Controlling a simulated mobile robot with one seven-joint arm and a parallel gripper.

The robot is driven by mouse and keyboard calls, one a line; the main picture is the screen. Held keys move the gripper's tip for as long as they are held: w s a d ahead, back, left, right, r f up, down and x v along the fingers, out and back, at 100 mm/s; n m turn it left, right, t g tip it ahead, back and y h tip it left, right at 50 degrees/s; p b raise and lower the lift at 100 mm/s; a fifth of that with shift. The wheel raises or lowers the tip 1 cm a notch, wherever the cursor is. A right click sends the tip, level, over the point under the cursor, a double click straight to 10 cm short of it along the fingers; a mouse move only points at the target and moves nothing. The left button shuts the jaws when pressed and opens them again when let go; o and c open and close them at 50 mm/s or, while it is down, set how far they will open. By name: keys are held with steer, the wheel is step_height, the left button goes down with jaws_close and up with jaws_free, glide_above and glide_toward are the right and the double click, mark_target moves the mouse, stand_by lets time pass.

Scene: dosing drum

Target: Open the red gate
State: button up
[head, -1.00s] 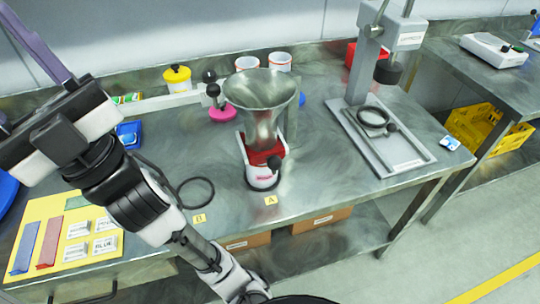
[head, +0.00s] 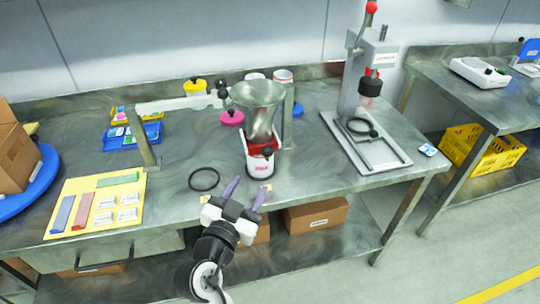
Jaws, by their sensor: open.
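The metal hopper (head: 258,97) stands on the workbench, with a red part (head: 254,148), which looks like the gate, below its narrow end. A dark round knob (head: 268,152) shows at the front of the red part. A white cup-like container (head: 260,167) sits directly below it. My gripper (head: 247,190) is at the bench's front edge, in front of and a little left of the container. Its two purple fingers are apart, with nothing between them, and do not appear to touch the container or knob. I cannot tell how far the gate is shut.
A black ring (head: 204,179) lies left of the container. A white horizontal beam (head: 180,103) on a metal post runs behind it. A press stand (head: 370,130) is to the right, and a yellow mat (head: 75,207) with coloured strips is at the left.

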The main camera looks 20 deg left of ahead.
mark_target(265, 155)
steer(key=w+b, duration=0.3)
steer(key=w, duration=1)
steer(key=shift+a+r, duration=0.1)
steer(key=shift+a, duration=0.05)
steer(key=shift+w, duration=0.4)
jaws_close()
